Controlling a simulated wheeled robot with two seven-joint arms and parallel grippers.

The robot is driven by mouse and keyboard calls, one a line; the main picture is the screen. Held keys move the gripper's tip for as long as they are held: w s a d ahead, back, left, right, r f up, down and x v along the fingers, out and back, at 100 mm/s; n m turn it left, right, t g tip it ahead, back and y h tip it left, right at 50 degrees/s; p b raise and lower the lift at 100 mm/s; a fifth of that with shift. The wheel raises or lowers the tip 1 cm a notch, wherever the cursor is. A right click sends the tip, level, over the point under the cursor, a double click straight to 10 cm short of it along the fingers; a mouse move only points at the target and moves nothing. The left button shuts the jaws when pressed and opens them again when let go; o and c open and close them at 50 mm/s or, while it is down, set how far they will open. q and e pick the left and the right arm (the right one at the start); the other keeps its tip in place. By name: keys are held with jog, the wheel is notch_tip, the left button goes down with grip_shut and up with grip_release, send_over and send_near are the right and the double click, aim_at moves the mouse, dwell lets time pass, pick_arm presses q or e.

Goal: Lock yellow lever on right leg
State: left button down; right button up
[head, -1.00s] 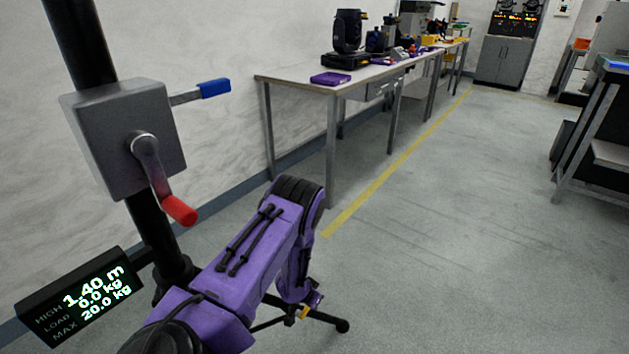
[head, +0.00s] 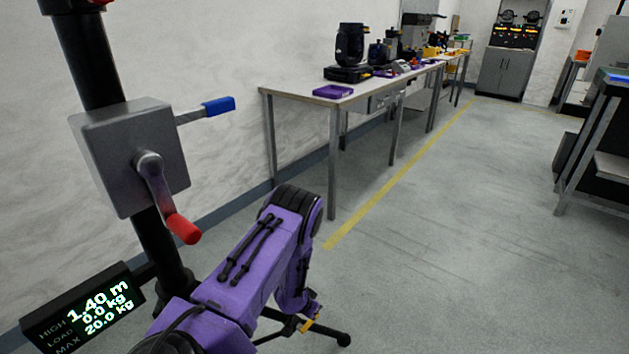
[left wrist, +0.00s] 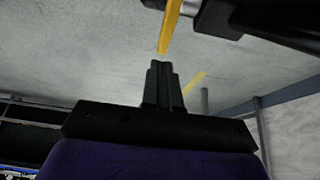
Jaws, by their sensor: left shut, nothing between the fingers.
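The yellow lever (head: 308,326) is low on the black stand, by the right leg (head: 335,338). In the left wrist view the yellow lever (left wrist: 170,25) hangs down from a dark clamp, its tip just beyond my fingertips. My left gripper (left wrist: 160,64) is shut and empty, pointing at the lever's lower end; I cannot tell whether they touch. In the head view my purple left arm reaches down to the lever, and its small gripper end is hard to make out there. My right gripper is in neither view.
The stand's grey winch box (head: 130,155) has a red-handled crank (head: 183,229) and a blue-tipped lever (head: 218,106). A display (head: 85,305) reads 1.40 m. A workbench (head: 300,95) stands along the wall. The floor to the right is open.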

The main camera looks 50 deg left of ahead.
pick_arm(q)
notch_tip(320, 180, up, 14)
jog(key=p, duration=0.6)
